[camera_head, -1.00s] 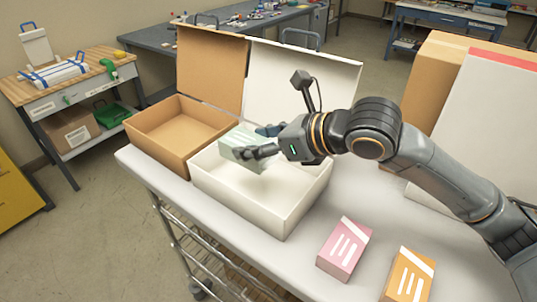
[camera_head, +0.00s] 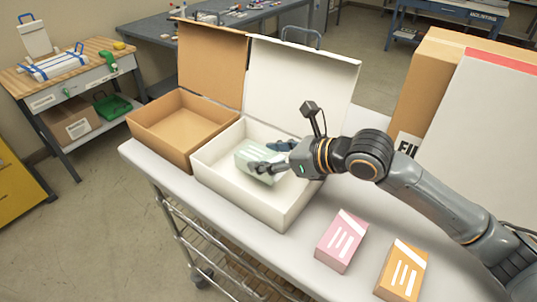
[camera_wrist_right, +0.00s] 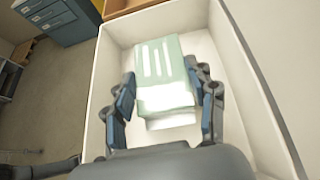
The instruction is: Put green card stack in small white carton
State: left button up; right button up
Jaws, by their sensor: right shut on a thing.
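The pale green card stack (camera_head: 247,160) is inside the open small white carton (camera_head: 238,199), below its rim. My right gripper (camera_head: 268,156) reaches in from the right and is shut on the card stack. In the right wrist view, the stack (camera_wrist_right: 162,72) lies between the two fingers (camera_wrist_right: 165,97), with its white-striped face showing and the carton wall (camera_wrist_right: 262,80) beside it. Whether the stack touches the carton floor is hard to tell. My left gripper is not in view.
An open brown carton (camera_head: 160,149) stands left of the white one. A pink box (camera_head: 341,240) and an orange box (camera_head: 402,270) lie at the front right of the white table (camera_head: 290,254). Large cartons (camera_head: 490,130) stand at the right.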

jog(key=shift+f+b, duration=0.35)
jog(key=shift+f, duration=0.2)
jog(key=o, duration=1.3)
jog(key=shift+s+f, duration=0.1)
jog(key=shift+r+p, duration=0.55)
jog(key=shift+r, duration=0.05)
jog(key=shift+b+v, duration=1.4)
jog(key=shift+v, duration=4.65)
jog(key=shift+w+r, duration=0.15)
jog(key=shift+w, duration=0.05)
